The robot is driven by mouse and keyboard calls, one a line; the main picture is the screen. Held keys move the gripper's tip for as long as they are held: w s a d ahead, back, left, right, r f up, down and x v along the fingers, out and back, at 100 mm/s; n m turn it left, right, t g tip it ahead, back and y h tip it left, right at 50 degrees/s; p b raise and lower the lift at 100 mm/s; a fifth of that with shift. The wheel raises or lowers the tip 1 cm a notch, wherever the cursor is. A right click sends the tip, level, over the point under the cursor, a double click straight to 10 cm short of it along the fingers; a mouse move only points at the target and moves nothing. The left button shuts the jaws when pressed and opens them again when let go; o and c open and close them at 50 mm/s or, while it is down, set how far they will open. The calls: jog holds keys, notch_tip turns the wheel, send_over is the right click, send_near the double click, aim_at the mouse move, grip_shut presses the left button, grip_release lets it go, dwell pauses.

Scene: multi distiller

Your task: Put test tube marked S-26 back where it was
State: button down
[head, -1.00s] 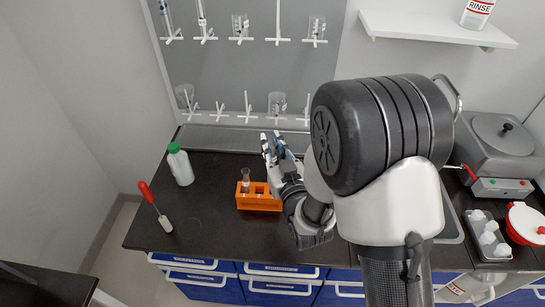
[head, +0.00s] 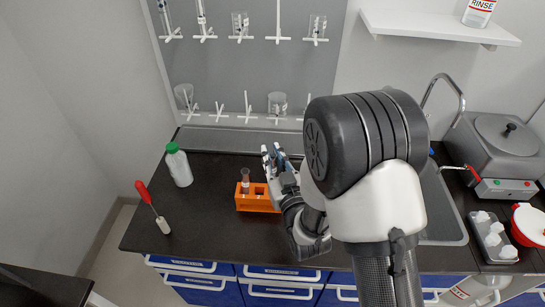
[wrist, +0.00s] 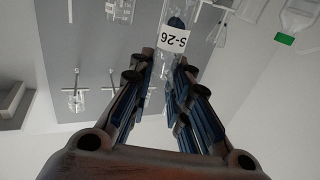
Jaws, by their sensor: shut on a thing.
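The test tube marked S-26 (wrist: 171,38) is clear glass with a white label and dark contents, seen between my fingertips in the wrist view. My gripper (wrist: 160,65) is shut on it; in the head view my gripper (head: 273,155) is above the counter, just behind and right of the orange rack. I cannot make out the held tube in the head view. The orange rack (head: 258,206) stands on the dark counter. Another tube (head: 245,181) with brownish contents stands upright in its left part. My gripper and arm cover the space right of the rack.
A pegboard (head: 255,70) with glassware is behind. A sink (head: 440,205), grey tray (head: 493,238) and hotplate-like device (head: 500,150) are to the right.

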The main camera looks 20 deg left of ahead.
jog(key=shift+f, duration=0.25)
jog(key=c, duration=1.5)
grip_release()
jog(key=shift+r, duration=0.15)
